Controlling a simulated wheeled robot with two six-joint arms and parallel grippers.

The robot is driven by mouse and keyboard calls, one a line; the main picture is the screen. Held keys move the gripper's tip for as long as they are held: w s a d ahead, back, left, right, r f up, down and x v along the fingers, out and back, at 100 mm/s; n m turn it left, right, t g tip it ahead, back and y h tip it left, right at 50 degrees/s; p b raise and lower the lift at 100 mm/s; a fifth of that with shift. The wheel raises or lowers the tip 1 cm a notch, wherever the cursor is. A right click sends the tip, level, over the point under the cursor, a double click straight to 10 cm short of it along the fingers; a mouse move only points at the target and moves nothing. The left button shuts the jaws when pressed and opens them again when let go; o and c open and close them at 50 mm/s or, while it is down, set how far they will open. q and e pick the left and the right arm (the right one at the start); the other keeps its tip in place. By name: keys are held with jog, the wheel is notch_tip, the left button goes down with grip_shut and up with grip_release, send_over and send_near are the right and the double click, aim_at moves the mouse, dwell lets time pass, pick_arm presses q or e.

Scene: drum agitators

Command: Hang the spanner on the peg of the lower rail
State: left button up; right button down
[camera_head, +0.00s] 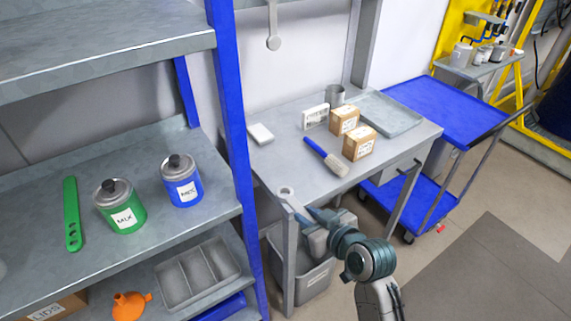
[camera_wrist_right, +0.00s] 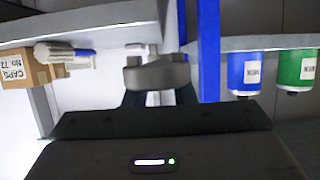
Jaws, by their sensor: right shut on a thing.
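The spanner (camera_head: 287,193) is light grey with a ring end. In the head view it points up and left from my right gripper (camera_head: 306,216), which is shut on it in front of the workbench's near left corner. The rest of its handle is hidden by the gripper. In the right wrist view, which looks upside down, a grey end of the spanner (camera_wrist_right: 157,73) shows between the dark fingers of my right gripper (camera_wrist_right: 158,98). The lower rail and its peg cannot be made out. My left gripper is not in view.
The grey workbench (camera_head: 288,152) carries a blue-handled brush (camera_head: 325,157), cartons (camera_head: 359,143) and a tray (camera_head: 390,113). A blue post (camera_head: 230,110) and shelf with green (camera_head: 120,206) and blue tins (camera_head: 182,181) stand left.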

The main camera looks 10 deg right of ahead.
jog(key=p, duration=0.4)
send_over(305, 187)
jog(key=s, duration=0.2)
jog(key=shift+w+a+f, duration=0.2)
jog(key=shift+a+f, duration=0.05)
jog(key=shift+f, duration=0.3)
jog(key=shift+w+d+f+p, duration=0.1)
jog(key=shift+w+f+p, duration=0.35)
jog(key=shift+f, duration=0.15)
jog(key=shift+w+d+f+p, duration=0.1)
jog(key=shift+w+f+p, duration=0.25)
jog(key=shift+f, duration=0.2)
jog(key=shift+f+p, duration=0.3)
jog(key=shift+f, duration=0.2)
jog(key=shift+s, duration=0.1)
jog(key=c, duration=1.2)
grip_release()
jog(key=shift+f, duration=0.1)
jog(key=shift+f+b, duration=0.25)
jog(key=shift+b, duration=0.1)
jog(key=b+v, duration=0.2)
jog(key=v, duration=0.3)
jog(key=shift+d+f+b, duration=0.1)
jog(key=shift+f+b, duration=0.3)
jog(key=v, duration=0.6)
jog(key=shift+r+b, duration=0.3)
jog(key=shift+b, duration=0.05)
